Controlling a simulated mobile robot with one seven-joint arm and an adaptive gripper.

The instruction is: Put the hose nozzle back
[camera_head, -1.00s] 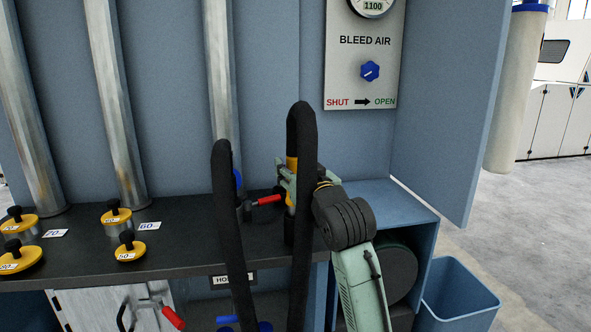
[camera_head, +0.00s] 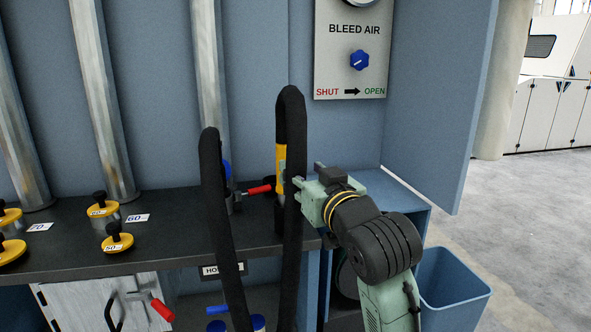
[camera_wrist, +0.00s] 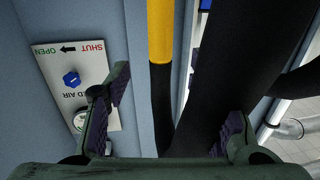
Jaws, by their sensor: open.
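The hose nozzle shows a yellow band (camera_head: 281,160) and stands upright at the bench's right end, under the top of a black hose (camera_head: 291,105). Its lower end meets a black part (camera_head: 279,215) on the bench; whether it is fully seated is hidden by the hose. My gripper (camera_head: 304,184) is open, just right of the nozzle and hose. In the wrist view, the yellow band (camera_wrist: 161,32) and the black part beside it show between and beyond the spread fingers (camera_wrist: 178,100). The near hose run (camera_wrist: 212,85) passes close to one finger; contact cannot be told.
A red-handled clamp (camera_head: 258,190) is left of the nozzle. Yellow discs with black knobs (camera_head: 117,239) stand on the dark bench (camera_head: 165,250). The bleed air panel (camera_head: 350,75) is behind. A blue bin (camera_head: 455,278) stands right; the floor beyond is clear.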

